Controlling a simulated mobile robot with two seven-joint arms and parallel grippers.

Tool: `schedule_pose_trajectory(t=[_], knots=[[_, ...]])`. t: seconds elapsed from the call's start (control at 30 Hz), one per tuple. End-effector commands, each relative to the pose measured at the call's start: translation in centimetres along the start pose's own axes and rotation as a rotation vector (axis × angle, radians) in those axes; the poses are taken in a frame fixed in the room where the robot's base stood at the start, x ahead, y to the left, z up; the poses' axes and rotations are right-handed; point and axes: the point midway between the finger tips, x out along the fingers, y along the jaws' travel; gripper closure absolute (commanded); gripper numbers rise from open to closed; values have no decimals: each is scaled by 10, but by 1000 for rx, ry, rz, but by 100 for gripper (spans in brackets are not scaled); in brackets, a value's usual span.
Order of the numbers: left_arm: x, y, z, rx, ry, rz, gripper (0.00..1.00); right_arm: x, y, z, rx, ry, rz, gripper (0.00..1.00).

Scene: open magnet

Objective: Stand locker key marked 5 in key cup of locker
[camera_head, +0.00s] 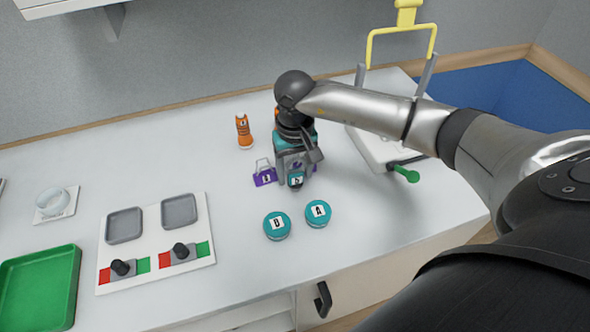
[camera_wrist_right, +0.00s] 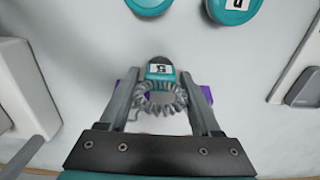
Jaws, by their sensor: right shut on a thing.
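The key (camera_head: 296,181) has a teal tag with a white label that looks like a 5, and a grey coil. In the right wrist view the tag (camera_wrist_right: 160,73) and coil lie between the fingers. My right gripper (camera_head: 296,170) is shut on the key, over the middle of the white counter. A purple thing with a white label and thin wire handle (camera_head: 265,177) stands just left of the fingers. Purple also shows behind the fingers in the wrist view (camera_wrist_right: 205,93), mostly hidden. I cannot make out a key cup for certain. My left gripper is out of view.
Teal round pieces marked B (camera_head: 277,226) and A (camera_head: 318,213) lie in front. An orange figure (camera_head: 243,131) stands behind left. A white panel (camera_head: 150,258) with grey trays and a green tray (camera_head: 38,290) are left. A yellow-handled frame (camera_head: 402,30) and green knob (camera_head: 408,175) are right.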

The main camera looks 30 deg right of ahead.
Motion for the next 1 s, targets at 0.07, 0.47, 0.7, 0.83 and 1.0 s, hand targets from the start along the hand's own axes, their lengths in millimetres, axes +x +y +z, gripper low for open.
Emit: schedule_pose_trajectory(t=[0.07, 0.47, 0.7, 0.83, 1.0], knots=[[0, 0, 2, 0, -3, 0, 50, -1, 0, 0, 0, 1, 0, 89], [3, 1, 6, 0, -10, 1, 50, 1, 0, 0, 0, 1, 0, 15], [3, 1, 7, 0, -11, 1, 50, 1, 0, 0, 0, 1, 0, 6], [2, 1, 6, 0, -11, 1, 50, 0, 0, 0, 0, 1, 0, 6], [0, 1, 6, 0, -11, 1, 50, -16, 0, -2, 0, 6, 0, 6]])
